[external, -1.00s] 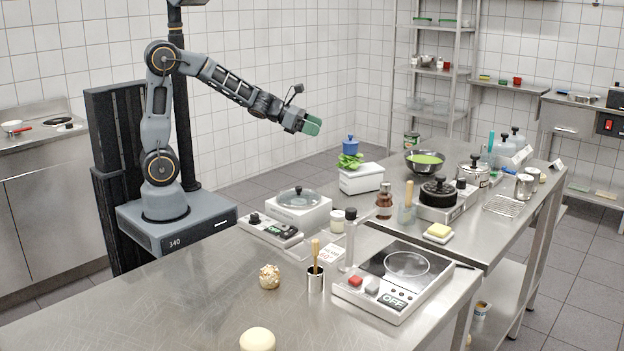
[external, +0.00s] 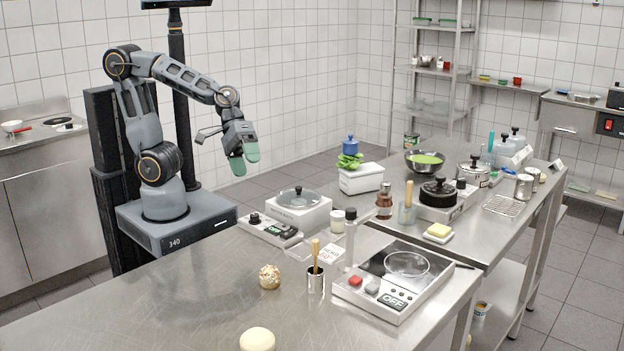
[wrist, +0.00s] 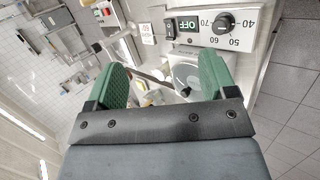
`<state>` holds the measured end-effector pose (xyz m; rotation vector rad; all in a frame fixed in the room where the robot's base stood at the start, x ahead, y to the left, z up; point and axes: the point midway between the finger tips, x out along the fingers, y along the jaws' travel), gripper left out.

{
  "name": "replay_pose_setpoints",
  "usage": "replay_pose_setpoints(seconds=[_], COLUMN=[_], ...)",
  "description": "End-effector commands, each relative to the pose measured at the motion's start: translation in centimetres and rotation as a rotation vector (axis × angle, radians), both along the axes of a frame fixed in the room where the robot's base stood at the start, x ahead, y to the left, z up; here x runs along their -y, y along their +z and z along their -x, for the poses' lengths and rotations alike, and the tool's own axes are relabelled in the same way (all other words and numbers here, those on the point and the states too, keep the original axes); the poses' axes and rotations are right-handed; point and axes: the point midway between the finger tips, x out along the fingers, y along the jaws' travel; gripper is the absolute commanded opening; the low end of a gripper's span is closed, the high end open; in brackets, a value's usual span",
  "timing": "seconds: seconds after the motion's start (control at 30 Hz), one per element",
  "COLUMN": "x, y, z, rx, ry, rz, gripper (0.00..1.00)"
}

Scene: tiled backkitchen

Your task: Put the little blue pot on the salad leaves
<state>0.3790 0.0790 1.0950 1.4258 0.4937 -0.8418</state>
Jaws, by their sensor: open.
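The little blue pot (external: 350,144) sits upright on top of the green salad leaves (external: 349,161) in the external view. The leaves stick out of a white box (external: 362,181) at the far left edge of the back table. The pot appears to rest on the leaves, touching them. My gripper (external: 245,163) is open and empty, pointing down, well to the left of the pot and in front of the white box. In the wrist view my green fingers (wrist: 160,72) stand apart with nothing between them. I cannot make out the pot or leaves there.
Below and right of my gripper are a white appliance with a glass lid (external: 298,206) and a control unit with a dial (external: 270,231). A brown bottle (external: 384,206) and black pot (external: 438,192) stand farther right. The near tabletop's left part (external: 130,300) is clear.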

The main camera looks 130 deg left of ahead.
Motion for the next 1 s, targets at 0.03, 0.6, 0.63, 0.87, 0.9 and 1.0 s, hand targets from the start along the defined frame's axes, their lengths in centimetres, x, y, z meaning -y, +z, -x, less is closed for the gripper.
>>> replay_pose_setpoints(seconds=[0.03, 0.6, 0.63, 0.87, 0.9, 1.0], x=[2.8, 8.0, 8.0, 8.0, 8.0, 8.0], y=[-0.4, -1.9, -2.0, -1.9, -1.9, -1.9], z=[1.0, 7.6, 7.6, 7.6, 7.6, 7.6], rx=[-0.024, -0.122, -0.123, -0.123, -0.123, -0.123], ry=[-0.200, -1.211, -1.213, -1.209, -1.209, -1.208], rz=[-0.131, -0.901, -0.903, -0.901, -0.901, -0.900], gripper=[0.78, 0.78, 0.78, 0.78, 0.78, 0.78])
